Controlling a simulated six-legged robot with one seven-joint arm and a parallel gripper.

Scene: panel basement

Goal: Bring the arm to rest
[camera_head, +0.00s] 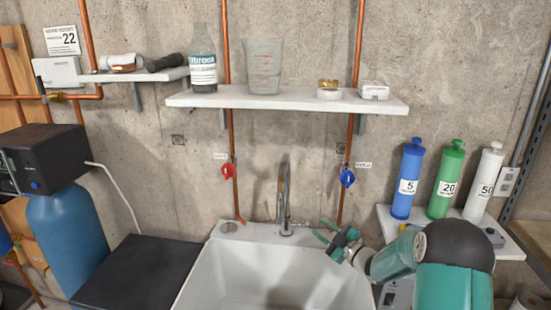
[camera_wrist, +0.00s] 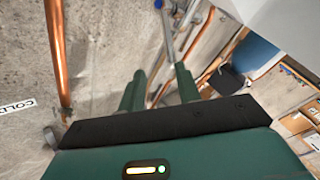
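My gripper (camera_head: 325,237) is at the end of my teal arm, above the right rim of the white sink (camera_head: 212,262) and to the right of the faucet (camera_head: 284,195). It points left in the head view. In the wrist view my gripper (camera_wrist: 160,72) shows two green fingers standing apart, with nothing held between them. Part of the sink's right side is hidden behind my arm.
Copper pipes with a red valve (camera_head: 228,172) and a blue valve (camera_head: 347,178) run down the wall. A shelf (camera_head: 290,101) holds a bottle and a beaker. Blue, green and white cylinders (camera_head: 408,180) stand on a right-hand shelf. A dark-topped surface (camera_head: 140,272) lies left of the sink.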

